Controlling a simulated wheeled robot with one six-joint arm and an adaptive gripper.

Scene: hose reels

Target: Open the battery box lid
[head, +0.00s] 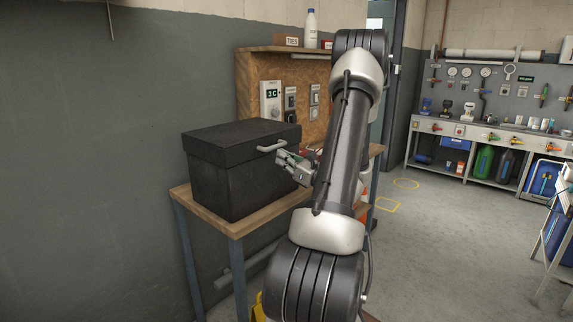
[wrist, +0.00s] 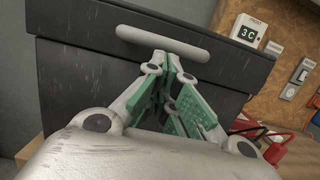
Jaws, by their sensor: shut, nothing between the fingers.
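The black battery box (head: 231,183) stands on a wooden-topped bench, and its lid (head: 240,138) lies flat and closed on it. A light grey bar handle (head: 271,146) sits on the lid's front face; it also shows in the wrist view (wrist: 163,43). My gripper (head: 281,157) is just below the handle, in front of the box. In the wrist view my gripper (wrist: 172,58) has its fingertips together, with green pads, pointing at the box just under the handle. It holds nothing. I cannot tell whether the fingertips touch the handle.
The bench top (head: 237,226) has a bare strip in front of the box. A wooden panel with a meter (head: 270,99) stands behind. Red clamps (wrist: 276,148) lie right of the box. A grey wall is close on the left; open floor (head: 440,240) lies right.

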